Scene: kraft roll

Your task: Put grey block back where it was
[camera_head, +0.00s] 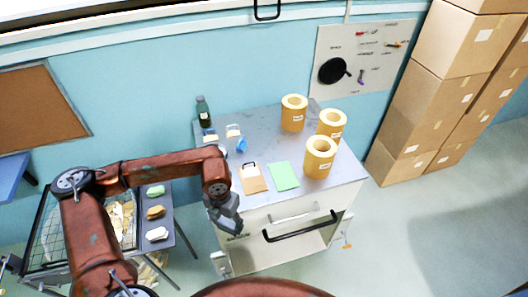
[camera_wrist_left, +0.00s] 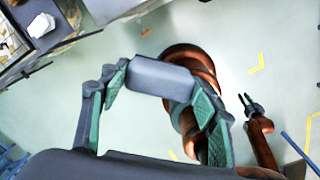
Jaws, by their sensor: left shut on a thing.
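My left gripper (camera_head: 226,214) is in front of the cabinet's front left edge, out over the floor. In the left wrist view its green-padded fingers (camera_wrist_left: 160,95) are shut on the grey block (camera_wrist_left: 160,77), which spans between them. In the head view the block cannot be told clearly from the grey gripper. My right gripper (camera_wrist_left: 250,103) shows small in the left wrist view, its two fingers apart and nothing between them. It is not in the head view.
The cabinet's grey top (camera_head: 262,123) bears three kraft rolls (camera_head: 319,158), a brown card (camera_head: 252,178), a green sheet (camera_head: 284,176), a dark bottle (camera_head: 203,111) and a blue item (camera_head: 241,145). A side table holds a green (camera_head: 155,191), a brown (camera_head: 156,212) and a white piece (camera_head: 157,234). Boxes (camera_head: 450,55) stack at right.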

